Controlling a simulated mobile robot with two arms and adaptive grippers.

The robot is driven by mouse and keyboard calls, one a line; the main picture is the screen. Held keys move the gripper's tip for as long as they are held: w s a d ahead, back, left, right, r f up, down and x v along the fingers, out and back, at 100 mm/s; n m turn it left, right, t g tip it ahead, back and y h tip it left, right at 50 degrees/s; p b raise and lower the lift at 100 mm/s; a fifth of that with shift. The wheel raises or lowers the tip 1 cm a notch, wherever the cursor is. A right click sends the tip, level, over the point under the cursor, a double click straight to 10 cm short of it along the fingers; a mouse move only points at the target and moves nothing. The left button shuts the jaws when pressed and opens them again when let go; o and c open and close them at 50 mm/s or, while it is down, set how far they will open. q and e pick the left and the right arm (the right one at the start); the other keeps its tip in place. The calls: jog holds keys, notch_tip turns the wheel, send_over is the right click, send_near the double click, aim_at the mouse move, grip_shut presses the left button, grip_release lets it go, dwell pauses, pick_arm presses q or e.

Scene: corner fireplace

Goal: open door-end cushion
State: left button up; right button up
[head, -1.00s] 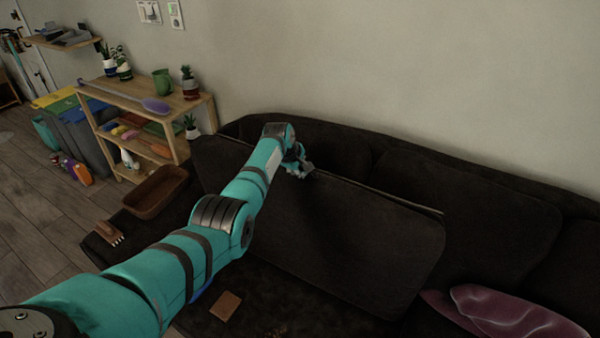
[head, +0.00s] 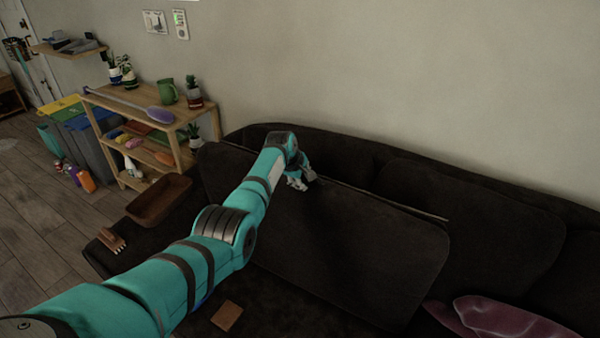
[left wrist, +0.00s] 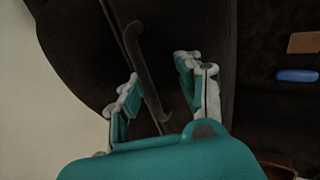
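The dark brown seat cushion (head: 350,250) stands tipped up on the sofa, its broad face toward me and its top edge against the backrest side. My left gripper (head: 304,181) is at the cushion's top edge. In the left wrist view my left gripper (left wrist: 158,72) has its fingers spread apart. A dark curved strap or handle (left wrist: 146,70) runs between them, with a gap to the fingers. My left arm hides part of the cushion's left side. My right gripper is not in view.
A brown tray (head: 160,200), a brush (head: 111,240) and a small brown block (head: 227,316) lie on the sofa's left part. A purple pillow (head: 500,318) lies at the right. A wooden shelf (head: 150,122) with plants stands behind left. The floor at left has free room.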

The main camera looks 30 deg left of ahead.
pick_arm(q)
jog(key=v, duration=1.2)
jog(key=s+d+f+m+g, duration=0.1)
jog(key=s+f+m, duration=0.25)
jog(key=f, duration=0.85)
jog(key=s+d+f+m+g, duration=0.15)
jog(key=s+f, duration=0.25)
jog(key=f, duration=0.9)
jog(key=s+d+f+m+y, duration=0.15)
jog(key=s+f+m, duration=0.35)
jog(key=s+f, duration=0.95)
jog(key=s+d+f+m+g, duration=0.1)
jog(key=s+f, duration=0.5)
jog(key=s, duration=0.7)
jog(key=s+d+f+m, duration=0.3)
jog(key=s+f+m, duration=0.2)
jog(key=s, duration=0.9)
jog(key=s+d+f+m+g+h, duration=0.1)
jog(key=s+d+f+m, duration=0.1)
jog(key=s+f, duration=0.5)
jog(key=s+m, duration=0.1)
jog(key=s, duration=0.5)
jog(key=shift+s+d+f+m+g, duration=0.2)
jog(key=shift+d+f+m+g, duration=0.15)
jog(key=shift+m, duration=0.05)
